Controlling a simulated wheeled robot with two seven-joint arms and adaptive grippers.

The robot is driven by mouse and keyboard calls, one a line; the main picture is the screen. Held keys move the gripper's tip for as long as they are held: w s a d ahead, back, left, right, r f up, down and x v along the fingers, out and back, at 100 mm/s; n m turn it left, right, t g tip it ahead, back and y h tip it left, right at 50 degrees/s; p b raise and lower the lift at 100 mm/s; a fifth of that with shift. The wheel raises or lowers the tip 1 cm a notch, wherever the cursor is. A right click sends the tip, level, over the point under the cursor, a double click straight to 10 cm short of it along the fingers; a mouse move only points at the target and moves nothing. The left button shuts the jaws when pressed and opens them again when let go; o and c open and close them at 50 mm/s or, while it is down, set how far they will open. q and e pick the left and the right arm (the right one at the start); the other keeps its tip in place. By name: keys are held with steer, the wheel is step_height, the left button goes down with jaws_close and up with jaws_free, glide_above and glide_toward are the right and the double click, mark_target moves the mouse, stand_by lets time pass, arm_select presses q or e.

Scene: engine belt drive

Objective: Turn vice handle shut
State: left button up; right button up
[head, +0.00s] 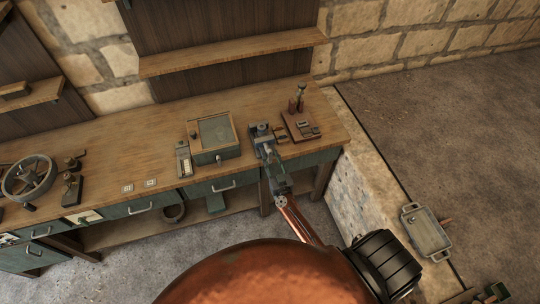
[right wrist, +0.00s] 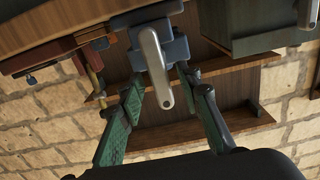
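The vice (head: 262,132) is a blue-grey block at the front edge of the wooden bench, and its body also shows in the right wrist view (right wrist: 180,47). Its handle (right wrist: 155,68) is a pale metal lever, pointing toward my gripper in the right wrist view. My right gripper (head: 271,163) reaches the vice from the front of the bench. In the right wrist view its green fingers (right wrist: 162,80) are spread, one on each side of the handle, with visible gaps. I cannot tell whether the handle is fully between the fingertips in depth. My left gripper is not in view.
A green box (head: 215,137) stands left of the vice, and a reddish stand with a small tool (head: 298,122) stands right of it. A handwheel (head: 29,178) lies at the bench's far left. A metal tray (head: 427,232) is at the lower right. Bench drawers (head: 222,188) lie below.

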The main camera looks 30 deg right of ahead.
steer(key=shift+x, duration=0.8)
jaws_close()
